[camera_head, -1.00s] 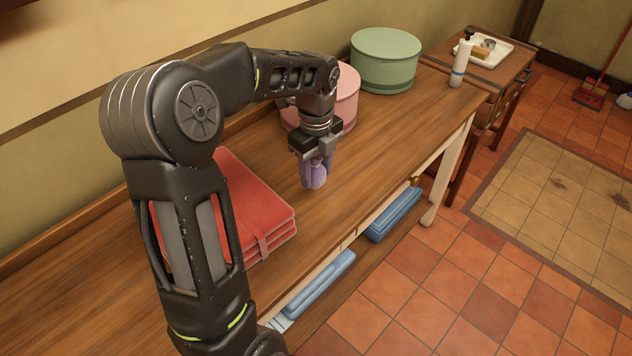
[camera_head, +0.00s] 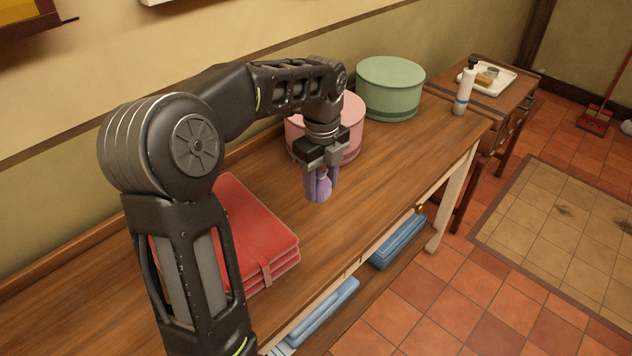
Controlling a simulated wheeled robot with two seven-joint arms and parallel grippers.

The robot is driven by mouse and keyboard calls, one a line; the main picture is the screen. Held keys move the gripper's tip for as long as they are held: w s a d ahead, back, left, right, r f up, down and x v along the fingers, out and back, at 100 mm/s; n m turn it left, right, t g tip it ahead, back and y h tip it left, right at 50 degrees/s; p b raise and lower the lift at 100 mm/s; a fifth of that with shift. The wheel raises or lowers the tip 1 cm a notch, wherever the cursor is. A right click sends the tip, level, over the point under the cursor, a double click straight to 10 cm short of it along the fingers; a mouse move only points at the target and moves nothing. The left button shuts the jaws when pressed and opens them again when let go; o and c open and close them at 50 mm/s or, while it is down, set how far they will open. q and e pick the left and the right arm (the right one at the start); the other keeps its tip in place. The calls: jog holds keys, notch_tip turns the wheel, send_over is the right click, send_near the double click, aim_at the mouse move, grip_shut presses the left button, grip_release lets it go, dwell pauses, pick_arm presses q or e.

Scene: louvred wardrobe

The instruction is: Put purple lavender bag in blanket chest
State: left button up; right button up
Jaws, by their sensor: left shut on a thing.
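The purple lavender bag (camera_head: 321,188) is between the fingers of my left gripper (camera_head: 319,182), which is shut on it. The gripper points down over the middle of the wooden table, in front of the pink round box. I cannot tell whether the bag touches the tabletop. My right gripper is not in view. No blanket chest shows in this view.
On the table (camera_head: 390,158) stand a red folded stack (camera_head: 258,232), a pink round box (camera_head: 351,118), a green round box (camera_head: 390,88) and a white pump bottle (camera_head: 465,88). Blue folded items (camera_head: 398,242) lie on the shelf below.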

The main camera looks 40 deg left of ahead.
pick_arm(q)
jog(key=w+d+n+p, duration=0.1)
jog(key=w+d+n, duration=0.2)
jog(key=d+n, duration=0.6)
jog(key=w+d+n+p, duration=0.1)
jog(key=w+d+n, duration=0.3)
jog(key=d+n, duration=0.6)
jog(key=shift+n, duration=0.4)
jog(key=shift+s, duration=0.1)
